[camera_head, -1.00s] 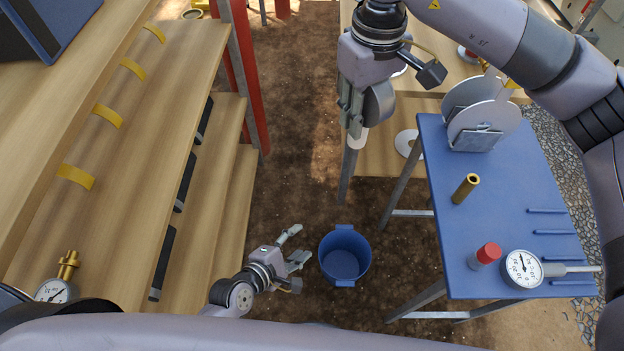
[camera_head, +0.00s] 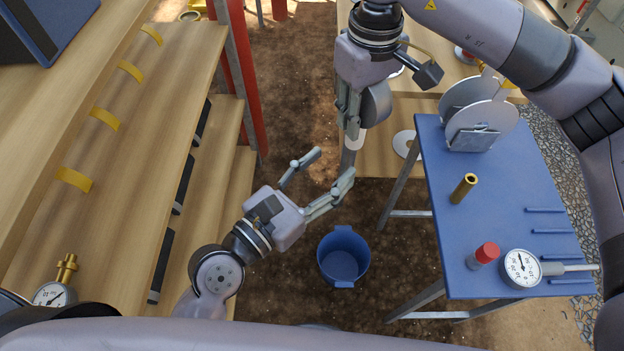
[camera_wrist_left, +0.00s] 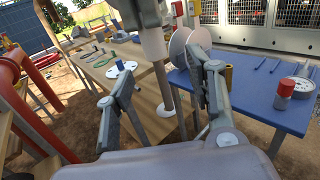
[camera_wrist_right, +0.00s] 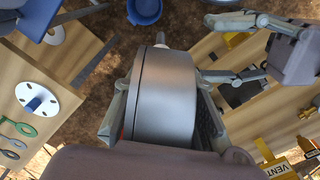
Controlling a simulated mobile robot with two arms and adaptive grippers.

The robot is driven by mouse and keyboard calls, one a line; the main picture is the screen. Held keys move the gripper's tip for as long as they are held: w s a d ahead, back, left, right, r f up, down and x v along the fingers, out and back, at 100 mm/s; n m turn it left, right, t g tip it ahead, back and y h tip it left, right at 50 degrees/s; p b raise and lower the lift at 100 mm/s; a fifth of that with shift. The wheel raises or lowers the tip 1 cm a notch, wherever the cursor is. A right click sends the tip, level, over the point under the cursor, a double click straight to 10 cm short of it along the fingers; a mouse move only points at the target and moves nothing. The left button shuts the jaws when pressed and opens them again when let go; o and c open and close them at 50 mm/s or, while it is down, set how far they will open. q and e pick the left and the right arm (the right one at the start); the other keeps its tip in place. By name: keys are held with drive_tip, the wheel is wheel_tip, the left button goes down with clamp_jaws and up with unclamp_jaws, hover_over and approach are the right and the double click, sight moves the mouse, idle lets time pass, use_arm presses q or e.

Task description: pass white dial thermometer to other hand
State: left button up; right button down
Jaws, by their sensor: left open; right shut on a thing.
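My right gripper (camera_head: 352,125) points down in the head view, shut on a round metal-cased thing. I take it for the white dial thermometer (camera_wrist_right: 165,100); its dial face is turned out of sight. A short stem shows beyond the drum-like case in the right wrist view. The grey case (camera_head: 377,103) also shows beside the fingers in the head view. My left gripper (camera_head: 331,165) is open and empty, lower and to the left, its fingers pointing up toward the right gripper, apart from the case. It also shows in the right wrist view (camera_wrist_right: 217,48).
A blue table (camera_head: 540,190) at right bears another white-faced dial thermometer (camera_head: 521,268), a red-capped cylinder (camera_head: 485,255), a brass tube (camera_head: 464,188) and discs in a holder. A blue bucket (camera_head: 343,257) stands on the ground. Wooden steps (camera_head: 130,150) are at left.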

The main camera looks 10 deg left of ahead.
sight(352, 148)
use_arm(q)
drive_tip(key=x, duration=0.8)
drive_tip(key=shift+w+d, duration=0.25)
drive_tip(key=shift+w, duration=0.05)
drive_tip(key=shift+c, duration=0.4)
drive_tip(key=c, duration=0.5)
drive_tip(key=shift+s+d, duration=0.1)
drive_tip(key=shift+s, duration=0.05)
clamp_jaws()
use_arm(e)
drive_tip(key=shift+w, duration=0.1)
drive_tip(key=c, duration=1.7)
unclamp_jaws()
drive_tip(key=o, duration=0.5)
